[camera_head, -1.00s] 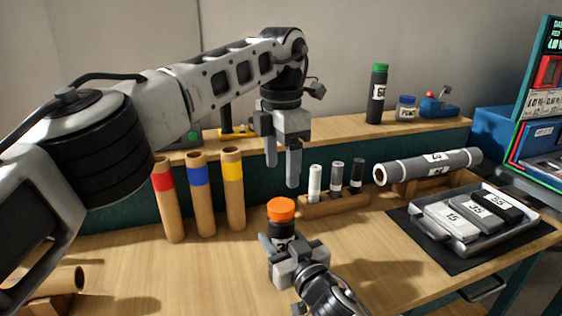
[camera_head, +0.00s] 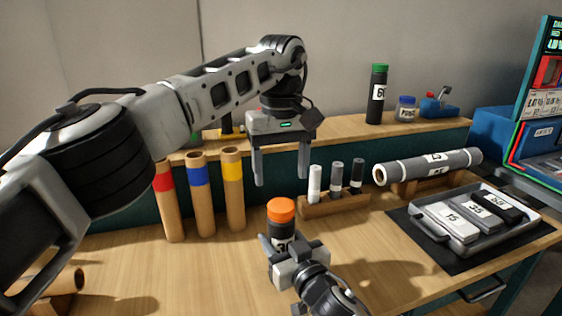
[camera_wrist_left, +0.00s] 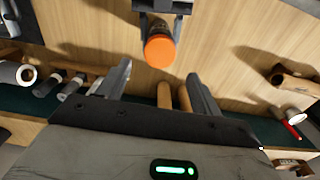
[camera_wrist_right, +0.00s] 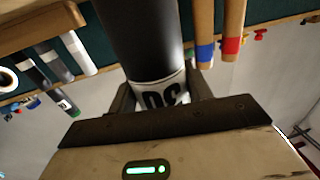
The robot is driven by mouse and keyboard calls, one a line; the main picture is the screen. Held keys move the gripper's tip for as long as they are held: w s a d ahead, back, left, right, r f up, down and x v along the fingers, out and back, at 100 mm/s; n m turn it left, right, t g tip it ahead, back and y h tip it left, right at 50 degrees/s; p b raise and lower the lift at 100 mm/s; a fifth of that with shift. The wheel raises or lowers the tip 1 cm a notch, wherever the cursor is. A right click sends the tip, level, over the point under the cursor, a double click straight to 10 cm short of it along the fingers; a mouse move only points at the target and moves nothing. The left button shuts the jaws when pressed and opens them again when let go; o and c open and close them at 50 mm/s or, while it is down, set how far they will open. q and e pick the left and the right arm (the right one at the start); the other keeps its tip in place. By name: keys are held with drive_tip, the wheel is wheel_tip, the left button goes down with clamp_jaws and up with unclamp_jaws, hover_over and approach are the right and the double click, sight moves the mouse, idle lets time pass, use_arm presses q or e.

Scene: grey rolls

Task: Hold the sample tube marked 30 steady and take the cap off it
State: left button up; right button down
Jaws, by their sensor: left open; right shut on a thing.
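The dark sample tube marked 30 (camera_head: 281,228) stands upright over the table in the head view, with an orange cap (camera_head: 281,208) on top. My right gripper (camera_head: 274,254) is shut around its lower body, near the white label; the label also shows in the right wrist view (camera_wrist_right: 162,96). My left gripper (camera_head: 281,182) is open and empty, pointing down above and behind the cap. In the left wrist view the orange cap (camera_wrist_left: 160,50) lies ahead of the open fingers, not between them. The tube's bottom is hidden by my right gripper.
Cardboard tubes with red, blue and yellow bands (camera_head: 198,205) stand to the left. A wooden rack (camera_head: 334,203) with small marker-like tubes, a large grey roll (camera_head: 430,165) and a tray (camera_head: 425,220) of labelled packs are right. A green-capped tube (camera_head: 377,95) stands on the back shelf.

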sight(281, 205)
use_arm(q)
wheel_tip(281, 205, down, 7)
idle(0.3)
drive_tip(key=shift+c, duration=0.4)
